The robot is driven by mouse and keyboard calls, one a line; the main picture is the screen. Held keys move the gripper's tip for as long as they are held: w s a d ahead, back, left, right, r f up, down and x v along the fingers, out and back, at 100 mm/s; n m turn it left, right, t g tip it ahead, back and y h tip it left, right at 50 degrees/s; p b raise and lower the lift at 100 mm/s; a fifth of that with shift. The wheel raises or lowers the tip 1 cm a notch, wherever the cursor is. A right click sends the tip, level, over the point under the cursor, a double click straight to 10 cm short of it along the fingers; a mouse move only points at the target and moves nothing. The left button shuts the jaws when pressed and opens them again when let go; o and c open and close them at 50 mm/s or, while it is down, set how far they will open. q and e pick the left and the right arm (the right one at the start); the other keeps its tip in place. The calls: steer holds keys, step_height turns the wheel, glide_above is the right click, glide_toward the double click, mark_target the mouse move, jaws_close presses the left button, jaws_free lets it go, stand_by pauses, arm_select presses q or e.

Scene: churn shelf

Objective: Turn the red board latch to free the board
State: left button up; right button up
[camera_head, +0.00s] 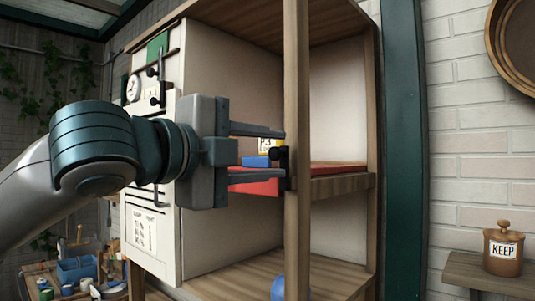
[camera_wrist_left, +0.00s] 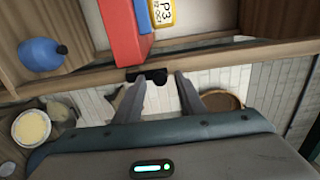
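A small black latch (camera_head: 280,157) sits on the wooden shelf post, in front of the red board (camera_head: 262,183) that lies on the middle shelf. In the left wrist view the black latch (camera_wrist_left: 147,75) is at my fingertips, and the red board (camera_wrist_left: 120,32) is behind the shelf edge. My left gripper (camera_head: 283,161) is open, with one finger above and one below the latch in the head view. Its fingers (camera_wrist_left: 160,82) stand apart in the wrist view; I cannot tell whether either touches the latch. My right gripper is not in view.
A blue block (camera_head: 256,162) and a yellow P3 tag (camera_head: 265,145) are by the red board. The wooden post (camera_head: 297,80) stands close to my fingertips. A blue round object (camera_head: 277,288) is on the lower shelf. A KEEP jar (camera_head: 503,250) stands at right.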

arm_select(q)
steer(key=shift+a, duration=0.1)
steer(key=shift+s+a+b, duration=0.4)
steer(key=b+v, duration=0.5)
steer(key=v, duration=1.1)
steer(key=shift+b, duration=0.35)
